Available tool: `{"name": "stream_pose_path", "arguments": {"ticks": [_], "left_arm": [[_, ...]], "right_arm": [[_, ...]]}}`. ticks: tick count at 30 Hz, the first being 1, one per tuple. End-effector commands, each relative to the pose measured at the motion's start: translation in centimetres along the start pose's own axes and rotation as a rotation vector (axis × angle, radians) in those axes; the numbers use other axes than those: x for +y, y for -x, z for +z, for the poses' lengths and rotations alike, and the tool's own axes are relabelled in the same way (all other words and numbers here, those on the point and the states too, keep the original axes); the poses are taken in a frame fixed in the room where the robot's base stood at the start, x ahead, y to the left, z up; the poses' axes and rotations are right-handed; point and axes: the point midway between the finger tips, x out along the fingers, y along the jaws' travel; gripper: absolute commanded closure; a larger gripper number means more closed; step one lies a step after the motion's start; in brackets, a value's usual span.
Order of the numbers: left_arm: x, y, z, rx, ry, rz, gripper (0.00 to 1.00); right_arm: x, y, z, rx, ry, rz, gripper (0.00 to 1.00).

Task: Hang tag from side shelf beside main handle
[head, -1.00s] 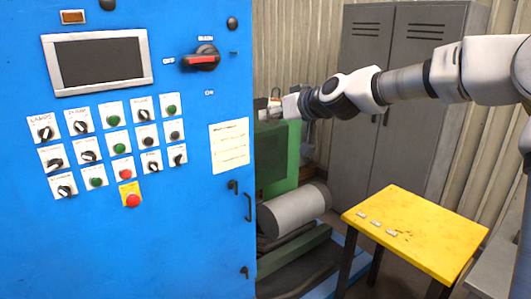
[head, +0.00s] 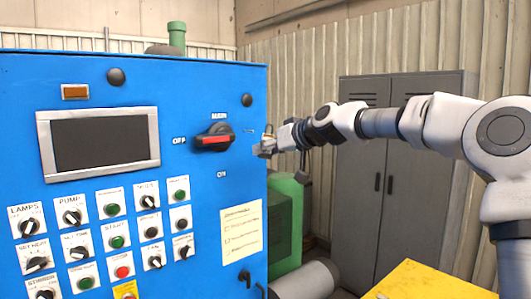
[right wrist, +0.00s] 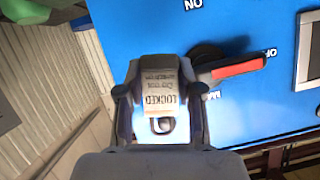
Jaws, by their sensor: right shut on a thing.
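My right gripper (head: 268,148) is at the right edge of the blue cabinet, right of the main handle. It is shut on a pale tag (right wrist: 161,92) whose upside-down text reads LOCKED; a loop shows at the tag's lower end in the right wrist view. The main handle (head: 213,138) is black with a red bar, lying roughly level between the OFF and ON labels. It also shows in the right wrist view (right wrist: 235,68), right of the tag and apart from it. A small dark mark, perhaps a peg, is right of the handle. My left gripper is out of view.
The blue cabinet (head: 200,90) carries a screen (head: 98,143), several knobs and buttons, and a notice sheet (head: 241,233). A yellow-topped side shelf (head: 430,280) is at the lower right. Grey lockers (head: 405,180) and green machinery (head: 285,200) stand behind my right arm.

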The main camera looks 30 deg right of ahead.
Motion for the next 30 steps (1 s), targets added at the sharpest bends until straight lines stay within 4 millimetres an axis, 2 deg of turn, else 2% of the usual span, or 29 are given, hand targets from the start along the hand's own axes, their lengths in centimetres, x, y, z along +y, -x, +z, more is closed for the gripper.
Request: {"name": "stream_pose_path", "arguments": {"ticks": [24, 30], "left_arm": [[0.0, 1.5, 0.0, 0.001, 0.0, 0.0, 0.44], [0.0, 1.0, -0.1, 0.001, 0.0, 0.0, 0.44]], "right_arm": [[0.0, -5.7, -1.8, -0.003, 0.002, 0.001, 0.88], [0.1, -6.8, -1.6, -0.001, 0.001, 0.0, 0.88]]}}
